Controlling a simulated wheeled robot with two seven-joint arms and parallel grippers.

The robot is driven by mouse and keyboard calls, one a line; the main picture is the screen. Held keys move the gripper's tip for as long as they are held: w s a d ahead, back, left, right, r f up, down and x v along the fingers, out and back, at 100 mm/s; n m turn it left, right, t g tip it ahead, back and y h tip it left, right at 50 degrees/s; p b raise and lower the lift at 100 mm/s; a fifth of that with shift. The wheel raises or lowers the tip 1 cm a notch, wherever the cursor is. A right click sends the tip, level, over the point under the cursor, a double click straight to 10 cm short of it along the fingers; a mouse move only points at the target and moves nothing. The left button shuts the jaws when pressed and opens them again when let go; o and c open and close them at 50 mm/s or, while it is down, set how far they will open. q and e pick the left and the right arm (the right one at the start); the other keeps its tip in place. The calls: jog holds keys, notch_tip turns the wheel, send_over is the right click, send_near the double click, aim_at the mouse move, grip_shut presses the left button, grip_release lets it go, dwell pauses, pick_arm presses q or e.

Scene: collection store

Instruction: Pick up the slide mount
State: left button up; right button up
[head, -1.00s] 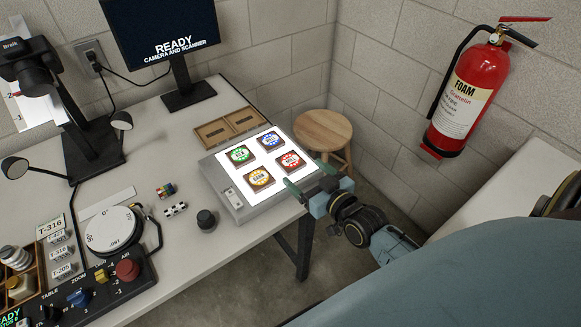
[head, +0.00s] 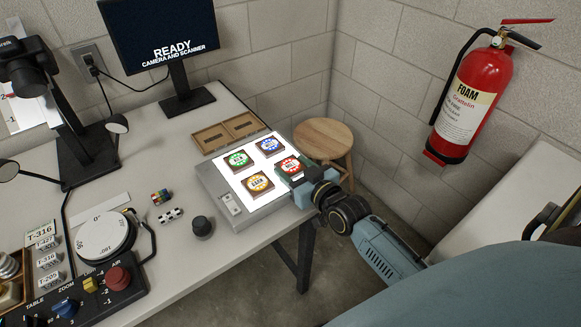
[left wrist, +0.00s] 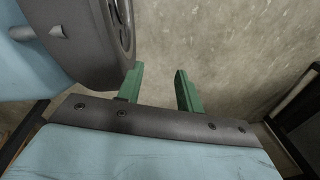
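My right gripper (head: 294,176) is at the red mount, over the box's right edge. Its green fingers are partly hidden by the gripper body, and I cannot tell whether they press on the mount. My left gripper (left wrist: 160,84) is open and empty, with bare floor below it in the left wrist view.
A monitor (head: 160,36) is at the back. A wooden stool (head: 324,139) stands beyond the table's right edge.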

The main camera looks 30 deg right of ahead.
aim_at(294, 169)
jog(key=c, duration=0.4)
